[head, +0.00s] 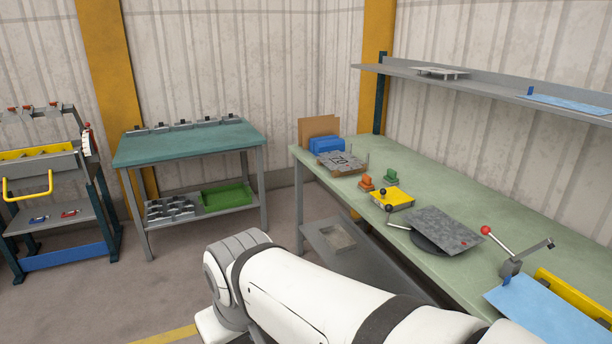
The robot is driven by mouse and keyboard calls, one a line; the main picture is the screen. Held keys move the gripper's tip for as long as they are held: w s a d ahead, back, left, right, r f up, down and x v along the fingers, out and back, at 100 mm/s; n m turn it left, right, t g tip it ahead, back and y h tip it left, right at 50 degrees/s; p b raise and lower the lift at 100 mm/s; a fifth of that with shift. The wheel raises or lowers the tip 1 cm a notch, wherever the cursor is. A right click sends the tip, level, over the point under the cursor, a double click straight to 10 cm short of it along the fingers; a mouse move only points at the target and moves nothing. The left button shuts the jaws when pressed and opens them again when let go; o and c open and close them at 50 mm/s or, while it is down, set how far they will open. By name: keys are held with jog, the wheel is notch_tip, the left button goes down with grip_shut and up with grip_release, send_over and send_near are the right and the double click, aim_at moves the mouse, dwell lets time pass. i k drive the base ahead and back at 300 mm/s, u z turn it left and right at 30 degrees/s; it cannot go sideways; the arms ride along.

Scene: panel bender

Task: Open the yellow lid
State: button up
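A small yellow lid (396,194) with a black ball knob (383,192) lies flat on top of a low box on the long green workbench (470,205). It looks closed, and what is under it is hidden. My white arm crosses the lower middle of the head view, in front of the bench and apart from the lid. My gripper is not in view.
Near the lid are an orange block (366,183), a green block (390,176) and a grey plate (444,229) on a dark round base. A red-knobbed lever (486,231) stands to the right. A shelf (490,87) overhangs the bench's back.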

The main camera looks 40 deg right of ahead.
aim_at(393, 196)
jog(key=z, duration=0.55)
jog(key=i, duration=1.25)
jog(key=z, duration=1.35)
jog(key=i, duration=0.7)
jog(key=z, duration=0.2)
jog(key=k, duration=0.7)
jog(key=z, duration=0.2)
jog(key=i, duration=0.7)
jog(key=u, duration=0.1)
